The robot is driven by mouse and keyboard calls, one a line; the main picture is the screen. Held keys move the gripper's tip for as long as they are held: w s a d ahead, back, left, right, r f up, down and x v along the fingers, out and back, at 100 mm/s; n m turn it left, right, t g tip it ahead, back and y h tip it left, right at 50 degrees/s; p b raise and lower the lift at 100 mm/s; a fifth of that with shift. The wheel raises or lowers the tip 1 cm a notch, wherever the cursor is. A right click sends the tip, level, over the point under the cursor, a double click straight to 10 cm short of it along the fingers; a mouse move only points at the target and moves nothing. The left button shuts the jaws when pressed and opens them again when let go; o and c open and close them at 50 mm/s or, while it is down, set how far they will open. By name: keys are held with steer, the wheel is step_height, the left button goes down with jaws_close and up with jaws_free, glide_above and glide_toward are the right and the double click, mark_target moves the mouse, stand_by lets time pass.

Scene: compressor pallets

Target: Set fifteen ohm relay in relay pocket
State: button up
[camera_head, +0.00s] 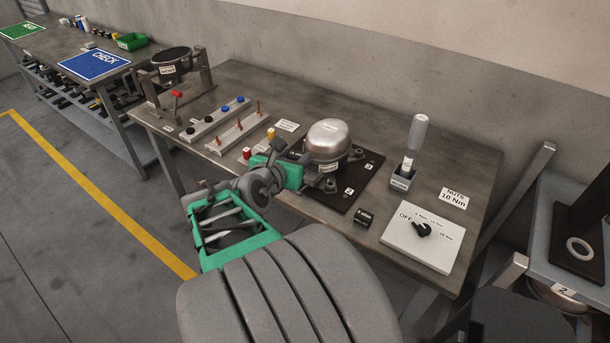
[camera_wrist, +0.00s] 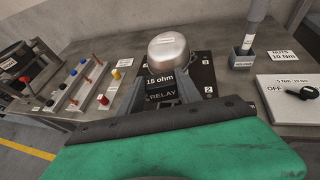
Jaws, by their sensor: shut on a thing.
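My gripper (camera_wrist: 163,92) is shut on a black box, the fifteen ohm relay (camera_wrist: 160,80), in the wrist view. Its label reads "15 ohm", and a finger stands on each side of it. A "RELAY" label shows just below; I cannot tell whether it is on the relay or on a pocket behind it. The silver compressor (camera_wrist: 168,50) is right behind the relay. In the head view my gripper (camera_head: 298,160) is at the left side of the compressor (camera_head: 328,141), on its black pallet (camera_head: 345,193). The held relay is mostly hidden there, and the relay pocket is not clearly visible.
Another small black labelled block (camera_head: 364,218) lies in front of the pallet. A white switch panel (camera_head: 423,246) and a grey holder with a tool (camera_head: 403,178) are at right. Grey racks with coloured parts (camera_head: 215,120) are at left. The table's front edge is below my arm.

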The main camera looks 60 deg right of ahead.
steer(key=s+d+m+g, duration=0.2)
steer(key=s+m+g, duration=0.1)
steer(key=s, duration=0.7)
steer(key=b, duration=0.1)
glide_above(312, 166)
steer(key=a, duration=0.4)
steer(key=f, duration=0.8)
steer(key=shift+d+f, duration=0.2)
steer(key=shift+d, duration=0.05)
steer(key=shift+w+d+f, duration=0.1)
steer(key=shift+w+f, duration=0.1)
steer(key=shift+f, duration=0.1)
steer(key=shift+w+f, duration=0.1)
steer(key=shift+f, duration=1.6)
steer(key=o, duration=1.4)
steer(key=shift+c, duration=0.2)
